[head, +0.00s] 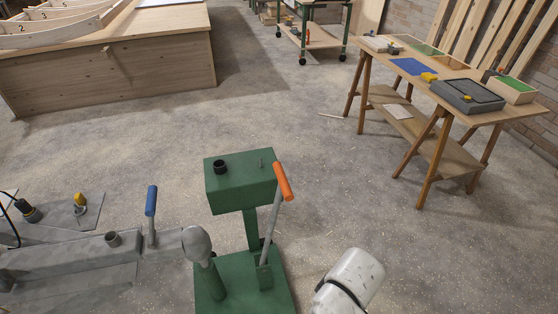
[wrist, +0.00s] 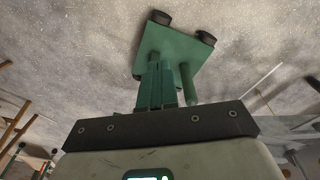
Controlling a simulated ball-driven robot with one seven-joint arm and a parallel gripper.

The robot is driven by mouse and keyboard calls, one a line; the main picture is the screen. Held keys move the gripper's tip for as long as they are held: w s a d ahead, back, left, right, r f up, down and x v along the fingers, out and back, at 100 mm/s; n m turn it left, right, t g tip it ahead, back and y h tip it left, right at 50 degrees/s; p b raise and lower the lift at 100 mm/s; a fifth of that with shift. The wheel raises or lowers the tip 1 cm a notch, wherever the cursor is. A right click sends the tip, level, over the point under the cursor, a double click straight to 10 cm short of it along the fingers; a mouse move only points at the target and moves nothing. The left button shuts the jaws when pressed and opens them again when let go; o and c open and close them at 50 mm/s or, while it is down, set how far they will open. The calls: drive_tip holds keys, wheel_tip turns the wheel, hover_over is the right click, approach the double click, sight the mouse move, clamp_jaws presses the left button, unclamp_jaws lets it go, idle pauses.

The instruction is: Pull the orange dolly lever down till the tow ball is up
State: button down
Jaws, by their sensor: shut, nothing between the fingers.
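The green dolly (head: 240,190) stands at the bottom middle of the head view. Its orange lever handle (head: 284,182) tops a grey rod that points up, tilted slightly right. A rounded grey coupling end (head: 196,243) of the trailer tongue sits at a green post (head: 209,282); I cannot make out the tow ball separately. My gripper (wrist: 160,118) shows in the wrist view as a dark bar on a pale body. It is shut and empty; its fingertips are hard to tell from the green behind. The dolly's base (wrist: 178,50) with dark wheels lies beyond it. The lever is not clear there.
The grey trailer tongue (head: 85,252) with a blue-handled lever (head: 151,201) lies left of the dolly. A trestle table (head: 455,68) with trays stands at the right. A wooden bench (head: 110,75) is at the far left. The floor between them is mostly clear.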

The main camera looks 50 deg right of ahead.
drive_tip(key=w+d+r+m+t+h+b, duration=0.15)
drive_tip(key=w+d, duration=0.25)
drive_tip(key=w, duration=0.6)
drive_tip(key=w+d+r+m+h, duration=0.1)
drive_tip(key=w+d+r+h, duration=0.15)
drive_tip(key=w, duration=0.75)
drive_tip(key=w+d+r+m, duration=0.2)
drive_tip(key=w+r, duration=0.5)
drive_tip(key=r, duration=0.1)
drive_tip(key=w+d+r+m+g+h, duration=0.1)
drive_tip(key=w+r+m, duration=0.1)
drive_tip(key=w+r, duration=0.5)
wheel_tip(320, 180, up, 2)
drive_tip(key=shift+w+d+r+b, duration=0.15)
drive_tip(key=shift+w+d+b, duration=0.25)
drive_tip(key=shift+b, duration=0.05)
drive_tip(key=shift+m+g, duration=0.25)
